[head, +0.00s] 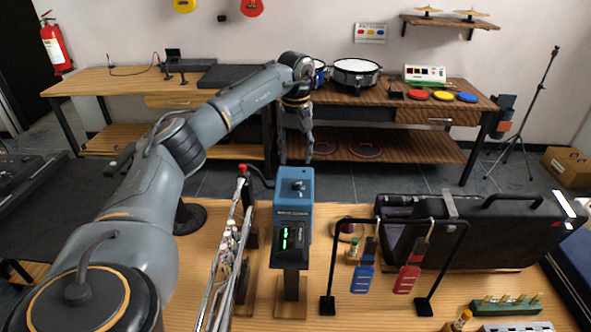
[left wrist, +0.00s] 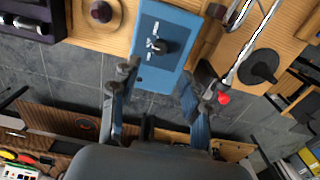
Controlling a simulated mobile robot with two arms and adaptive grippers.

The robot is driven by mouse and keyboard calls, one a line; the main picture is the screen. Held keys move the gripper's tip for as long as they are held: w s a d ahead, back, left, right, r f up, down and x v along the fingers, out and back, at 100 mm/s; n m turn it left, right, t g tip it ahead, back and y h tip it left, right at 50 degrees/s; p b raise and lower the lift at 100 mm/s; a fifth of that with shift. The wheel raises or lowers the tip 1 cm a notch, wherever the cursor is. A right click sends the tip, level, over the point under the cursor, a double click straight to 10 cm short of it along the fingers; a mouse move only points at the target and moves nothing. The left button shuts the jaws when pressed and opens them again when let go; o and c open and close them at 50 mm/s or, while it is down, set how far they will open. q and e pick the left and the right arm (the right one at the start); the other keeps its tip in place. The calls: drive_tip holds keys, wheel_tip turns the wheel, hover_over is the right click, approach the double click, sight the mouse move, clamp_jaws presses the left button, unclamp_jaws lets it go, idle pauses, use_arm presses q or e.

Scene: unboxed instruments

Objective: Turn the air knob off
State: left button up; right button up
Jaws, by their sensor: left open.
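In the left wrist view the knob (left wrist: 160,46) is a dark round piece beside white markings on the blue top. My left gripper (head: 296,155) is open and empty, fingers pointing down, above and behind the box. In the left wrist view its fingertips (left wrist: 158,80) are apart near the box's edge, with the knob beyond them. My right gripper is not in view.
A silver wind instrument (head: 228,250) with a red tip stands close left of the box. A black rack (head: 395,223) with blue and red tags stands to the right, before an open black case (head: 480,235). A drum bench (head: 400,110) is behind.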

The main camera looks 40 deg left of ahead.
use_arm(q)
drive_tip(key=shift+r, duration=1.65)
